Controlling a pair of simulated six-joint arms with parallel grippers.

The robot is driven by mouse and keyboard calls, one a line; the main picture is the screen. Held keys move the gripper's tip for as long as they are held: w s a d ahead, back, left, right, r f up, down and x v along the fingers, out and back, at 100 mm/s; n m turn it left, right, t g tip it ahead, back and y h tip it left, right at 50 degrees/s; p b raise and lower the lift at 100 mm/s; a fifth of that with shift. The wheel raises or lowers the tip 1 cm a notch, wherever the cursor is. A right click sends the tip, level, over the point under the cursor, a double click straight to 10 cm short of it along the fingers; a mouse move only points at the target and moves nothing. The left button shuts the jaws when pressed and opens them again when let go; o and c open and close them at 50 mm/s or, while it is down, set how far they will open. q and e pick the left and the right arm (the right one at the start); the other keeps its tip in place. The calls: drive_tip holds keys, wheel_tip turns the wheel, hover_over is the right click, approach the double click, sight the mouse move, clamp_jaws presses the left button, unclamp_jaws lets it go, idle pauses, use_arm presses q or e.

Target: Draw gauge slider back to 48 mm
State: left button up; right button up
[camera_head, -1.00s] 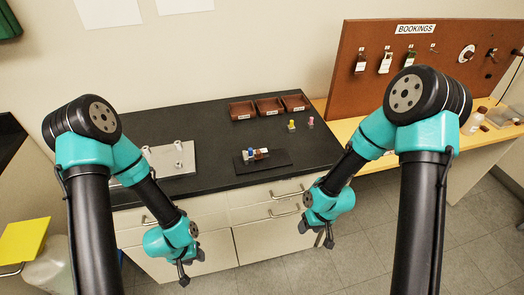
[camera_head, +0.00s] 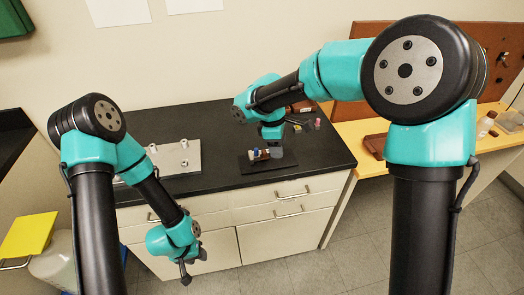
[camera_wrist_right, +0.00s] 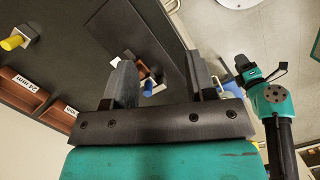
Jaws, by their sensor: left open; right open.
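The gauge is a dark flat plate (camera_head: 257,166) near the front of the black counter, with small blue, white and brown blocks (camera_head: 258,154) in a row on it. The plate (camera_wrist_right: 110,30) also shows in the right wrist view, with a blue part (camera_wrist_right: 148,88) and a brown part between my fingers. My right gripper (camera_head: 277,153) is open over the right part of the plate; its fingers (camera_wrist_right: 160,80) hide some of the blocks. I cannot read any scale. My left gripper (camera_head: 185,278) is open and empty, low in front of the drawers.
A grey plate (camera_head: 185,155) with white posts lies on the counter's left. Yellow and pink pegs (camera_head: 318,122) stand behind the gauge, near my right arm. Brown bins with mm labels (camera_wrist_right: 28,82) are at the back, mostly hidden by that arm in the head view.

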sight(265, 151)
drive_tip(key=w+a+r+n+y, duration=0.2)
drive_tip(key=w+a+r+n, duration=0.2)
drive_tip(key=r, duration=0.5)
drive_tip(key=shift+w+r+n+t, duration=0.15)
drive_tip(key=shift+w+n+t, duration=0.25)
drive_tip(key=shift+w, duration=0.55)
wheel_tip(265, 151, down, 17)
drive_tip(key=shift+f, duration=0.2)
clamp_jaws()
drive_tip(key=shift+d, duration=0.1)
